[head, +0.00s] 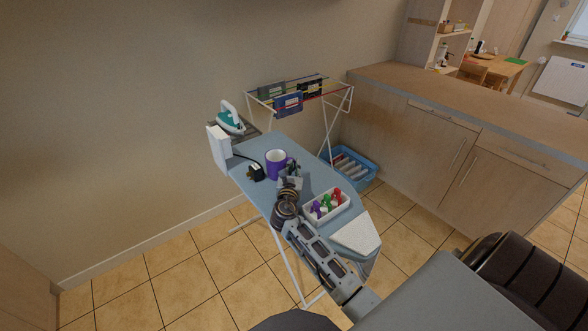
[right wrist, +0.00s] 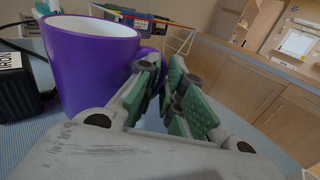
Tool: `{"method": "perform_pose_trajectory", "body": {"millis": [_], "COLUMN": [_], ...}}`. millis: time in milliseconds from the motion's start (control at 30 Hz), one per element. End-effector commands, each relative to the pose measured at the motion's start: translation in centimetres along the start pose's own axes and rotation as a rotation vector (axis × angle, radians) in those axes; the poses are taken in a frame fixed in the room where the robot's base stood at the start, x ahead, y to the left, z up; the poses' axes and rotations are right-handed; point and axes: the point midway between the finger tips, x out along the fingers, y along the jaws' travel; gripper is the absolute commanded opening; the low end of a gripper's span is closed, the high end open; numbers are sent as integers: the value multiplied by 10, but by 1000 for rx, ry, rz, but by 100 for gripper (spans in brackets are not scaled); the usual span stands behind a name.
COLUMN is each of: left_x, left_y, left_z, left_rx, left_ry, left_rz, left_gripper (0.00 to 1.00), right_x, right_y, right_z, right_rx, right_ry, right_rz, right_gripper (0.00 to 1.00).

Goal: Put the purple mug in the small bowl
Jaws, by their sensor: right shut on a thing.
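The purple mug (head: 276,164) with a white inside stands upright on the blue ironing board (head: 325,176). In the right wrist view the mug (right wrist: 92,62) fills the left side, its handle by the fingers. My right gripper (head: 290,172) reaches from the front to the mug's right side. In the right wrist view its green-padded fingers (right wrist: 164,82) are closed on the mug's handle, which they largely hide. I cannot make out a small bowl in either view. My left gripper is not in view.
A white basket (head: 346,211) of coloured pegs is right of my right arm. A small black box (head: 255,172) is left of the mug; an iron (head: 230,119) rests at the board's far end. A drying rack (head: 348,97) and blue crate (head: 372,167) stand behind.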

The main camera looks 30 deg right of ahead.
Motion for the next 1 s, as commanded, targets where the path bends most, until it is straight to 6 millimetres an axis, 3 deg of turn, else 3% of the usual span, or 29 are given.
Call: {"method": "perform_pose_trajectory", "body": {"millis": [433, 467, 600, 1000], "left_x": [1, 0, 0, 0], "left_y": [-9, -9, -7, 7], "left_z": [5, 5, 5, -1], "left_rx": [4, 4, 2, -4], "left_ry": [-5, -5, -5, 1], "left_rz": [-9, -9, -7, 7], "left_gripper": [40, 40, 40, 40], "right_x": [0, 0, 0, 0], "right_y": [0, 0, 0, 0], "right_z": [-2, -3, -3, 0], "right_rx": [2, 1, 1, 1], "right_ry": [-2, 0, 0, 0], "right_rz": [1, 1, 1, 1], "right_gripper": [0, 13, 31, 31]}}
